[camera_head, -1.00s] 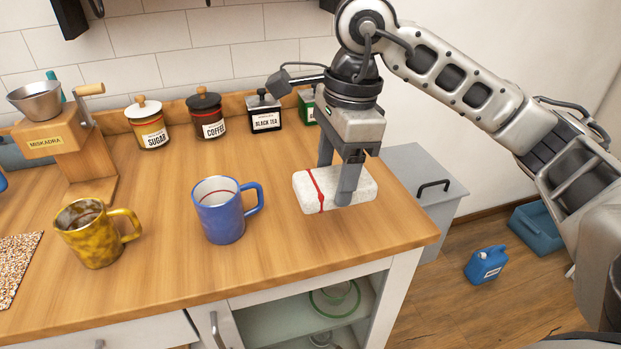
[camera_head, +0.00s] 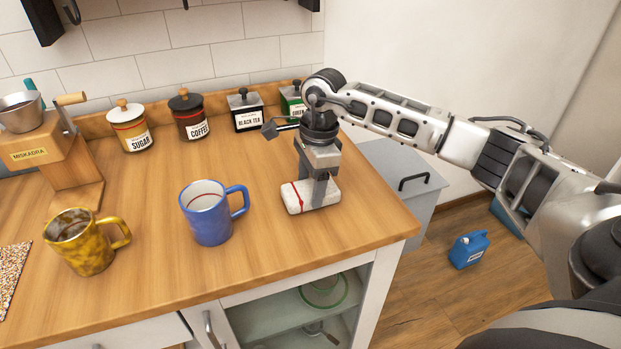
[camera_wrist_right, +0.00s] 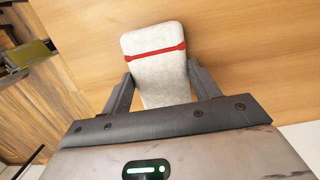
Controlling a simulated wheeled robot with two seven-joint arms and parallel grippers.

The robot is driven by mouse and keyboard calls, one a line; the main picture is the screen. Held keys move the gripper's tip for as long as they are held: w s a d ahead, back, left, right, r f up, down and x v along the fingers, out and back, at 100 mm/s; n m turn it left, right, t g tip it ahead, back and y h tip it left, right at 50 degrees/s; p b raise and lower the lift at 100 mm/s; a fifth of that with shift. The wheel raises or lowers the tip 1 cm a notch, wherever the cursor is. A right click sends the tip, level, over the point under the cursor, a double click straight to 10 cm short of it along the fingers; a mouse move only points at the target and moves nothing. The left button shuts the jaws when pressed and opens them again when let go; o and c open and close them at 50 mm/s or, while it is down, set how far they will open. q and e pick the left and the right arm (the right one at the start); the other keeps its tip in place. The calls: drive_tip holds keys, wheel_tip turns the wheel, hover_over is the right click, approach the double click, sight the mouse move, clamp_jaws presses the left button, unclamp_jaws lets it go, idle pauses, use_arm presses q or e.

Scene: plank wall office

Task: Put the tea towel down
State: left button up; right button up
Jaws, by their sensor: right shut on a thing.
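The tea towel (camera_head: 304,196) is a folded white bundle with a red stripe, at the right part of the wooden counter. It also shows in the right wrist view (camera_wrist_right: 155,70), between the two fingers. My right gripper (camera_head: 318,190) is above it, pointing down, shut on it. The towel is at or very close to the counter top; I cannot tell for sure whether it touches. My left gripper is not in view.
A blue mug (camera_head: 211,222) stands left of the towel, and a yellow mug (camera_head: 84,242) stands farther left. Several canisters, including black tea (camera_head: 248,121), line the back. The counter (camera_head: 340,243) is bare around the towel, with its right edge nearby.

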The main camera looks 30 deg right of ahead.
drive_tip(key=shift+f, duration=0.2)
drive_tip(key=o, duration=0.9)
drive_tip(key=shift+o, duration=0.2)
drive_tip(key=shift+r, duration=0.2)
wheel_tip(320, 180, up, 12)
drive_tip(key=d+b, duration=0.1)
drive_tip(key=shift+s+d+b, duration=0.15)
drive_tip(key=shift+d+b, duration=0.05)
drive_tip(key=shift+b, duration=0.1)
